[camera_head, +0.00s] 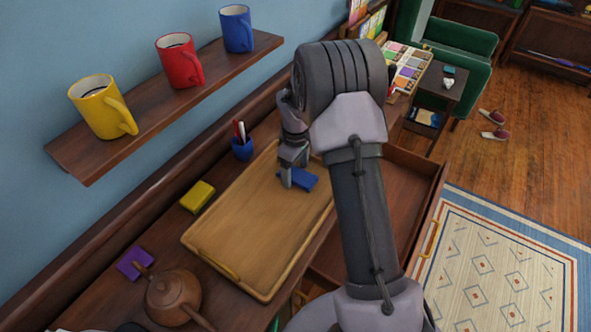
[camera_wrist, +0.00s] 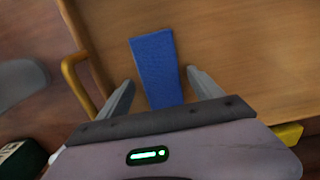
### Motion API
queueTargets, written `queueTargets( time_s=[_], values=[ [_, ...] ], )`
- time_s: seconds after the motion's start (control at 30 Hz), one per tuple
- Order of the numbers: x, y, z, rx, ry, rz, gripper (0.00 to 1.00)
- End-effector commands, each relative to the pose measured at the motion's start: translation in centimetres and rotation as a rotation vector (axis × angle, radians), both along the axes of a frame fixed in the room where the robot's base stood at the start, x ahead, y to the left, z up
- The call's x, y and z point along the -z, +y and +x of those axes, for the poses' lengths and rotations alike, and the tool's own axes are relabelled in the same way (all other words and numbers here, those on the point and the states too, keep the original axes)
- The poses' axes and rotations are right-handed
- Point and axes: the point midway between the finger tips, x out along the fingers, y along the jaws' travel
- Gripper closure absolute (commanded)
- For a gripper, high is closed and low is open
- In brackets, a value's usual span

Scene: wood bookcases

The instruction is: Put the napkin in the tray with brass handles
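A wooden tray (camera_head: 235,222) with brass handles (camera_head: 218,264) lies on the dark wood top below the mug shelf. A blue folded cloth (camera_head: 304,180), which looks like the napkin, lies at the tray's far end, seemingly on its floor. My gripper (camera_head: 292,181) is low over it, pointing down. In the wrist view, my gripper (camera_wrist: 160,76) has its fingers apart on either side of the blue cloth (camera_wrist: 154,60), with a gap visible on both sides. One brass handle (camera_wrist: 80,82) shows left of it. The cloth's near end is hidden by the gripper body.
A shelf with three mugs (camera_head: 180,60) overhangs at left. An open drawer (camera_head: 400,200) projects at right.

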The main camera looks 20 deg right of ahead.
Motion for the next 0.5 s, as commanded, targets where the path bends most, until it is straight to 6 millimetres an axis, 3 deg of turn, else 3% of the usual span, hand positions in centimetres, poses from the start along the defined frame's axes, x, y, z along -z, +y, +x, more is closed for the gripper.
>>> queueTargets(
  time_s=[0.17,0.27,0.5],
  values=[
    [0.0,0.0,0.0,0.0,0.0,0.0,0.25],
    [-1.1,0.0,0.0,0.0,-0.001,0.0,0.25],
    [-8.1,0.0,0.1,0.0,-0.003,-0.001,0.25]
  ],
)
